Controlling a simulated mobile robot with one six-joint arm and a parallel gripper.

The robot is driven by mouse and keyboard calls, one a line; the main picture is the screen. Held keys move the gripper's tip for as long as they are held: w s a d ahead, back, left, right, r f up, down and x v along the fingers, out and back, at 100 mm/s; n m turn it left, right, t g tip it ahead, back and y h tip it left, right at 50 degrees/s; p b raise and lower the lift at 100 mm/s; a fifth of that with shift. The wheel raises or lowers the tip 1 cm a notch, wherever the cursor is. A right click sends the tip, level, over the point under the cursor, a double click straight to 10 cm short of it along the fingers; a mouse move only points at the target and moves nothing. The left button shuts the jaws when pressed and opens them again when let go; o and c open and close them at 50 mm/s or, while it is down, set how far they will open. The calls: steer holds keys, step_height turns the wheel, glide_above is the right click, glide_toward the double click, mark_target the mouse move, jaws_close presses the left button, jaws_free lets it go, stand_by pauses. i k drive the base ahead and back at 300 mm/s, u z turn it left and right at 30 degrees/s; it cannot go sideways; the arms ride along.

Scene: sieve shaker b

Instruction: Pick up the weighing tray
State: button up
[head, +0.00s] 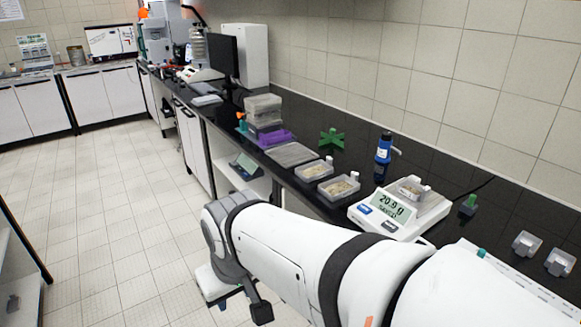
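A small clear tray (409,191) with tan grains and a pale upright tab sits on the pan of a white balance (397,215), whose display reads about 20.9 g. Two similar trays with grains, one (314,171) farther away and one (339,188) nearer, stand on the black bench left of the balance. I cannot tell from looks which is the weighing tray. My arm reaches across the lower front, and my gripper (242,306) hangs off the bench's front side, low and left of the balance. Its fingertips are mostly hidden, so its opening is unclear.
A blue-and-black bottle (383,147) and a green cross-shaped piece (331,139) stand behind the trays. Two small grey holders (527,244) (559,262) are at right. A grey flat plate (291,154), purple item (274,138) and stacked boxes (263,110) lie farther left. The floor aisle is clear.

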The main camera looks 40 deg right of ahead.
mark_target(409, 189)
steer(key=u, duration=0.3)
steer(key=i, duration=2.65)
steer(key=z, duration=4)
steer(key=i, duration=1)
steer(key=z, duration=0.05)
